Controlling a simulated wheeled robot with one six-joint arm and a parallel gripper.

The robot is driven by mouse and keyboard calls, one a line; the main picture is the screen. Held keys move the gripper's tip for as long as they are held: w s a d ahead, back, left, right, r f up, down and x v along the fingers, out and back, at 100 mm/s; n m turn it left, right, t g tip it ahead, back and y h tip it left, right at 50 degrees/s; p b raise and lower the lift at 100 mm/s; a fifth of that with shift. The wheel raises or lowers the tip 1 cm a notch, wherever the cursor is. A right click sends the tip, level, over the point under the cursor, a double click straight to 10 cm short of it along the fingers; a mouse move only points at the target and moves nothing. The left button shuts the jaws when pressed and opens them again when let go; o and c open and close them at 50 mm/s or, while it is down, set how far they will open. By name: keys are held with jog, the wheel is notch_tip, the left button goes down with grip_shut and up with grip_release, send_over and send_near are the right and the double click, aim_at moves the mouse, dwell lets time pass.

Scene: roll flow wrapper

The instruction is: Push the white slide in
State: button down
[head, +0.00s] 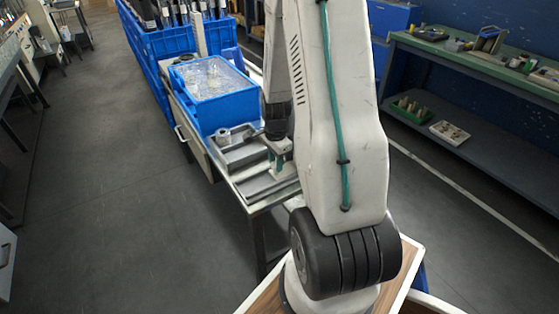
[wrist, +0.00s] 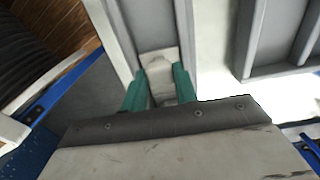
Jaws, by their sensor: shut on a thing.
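The white slide (wrist: 160,64) shows in the wrist view as a worn, off-white piece at the lower end of a grey channel (wrist: 143,25) with pale side rails. My gripper (wrist: 160,88) has its two green fingers on either side of this piece and is shut on it. In the head view my gripper (head: 278,168) points down at the metal fixture (head: 262,186) on the near end of the bench. The slide is too small and too covered by my fingers to make out there. Its lower part is hidden by my gripper body in the wrist view.
A blue crate (head: 222,103) with clear contents stands behind on the same bench, with a metal roll-like part (head: 223,136) in front of it. A grey compartmented tray (wrist: 285,68) lies right of the channel. Open floor (head: 110,200) is at the left.

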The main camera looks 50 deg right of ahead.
jog(key=shift+w+d, duration=0.1)
jog(key=shift+d, duration=0.15)
jog(key=c, duration=1.1)
grip_release()
jog(key=shift+d, duration=0.15)
jog(key=shift+r, duration=0.1)
notch_tip(320, 180, up, 8)
jog(key=shift+f, duration=0.15)
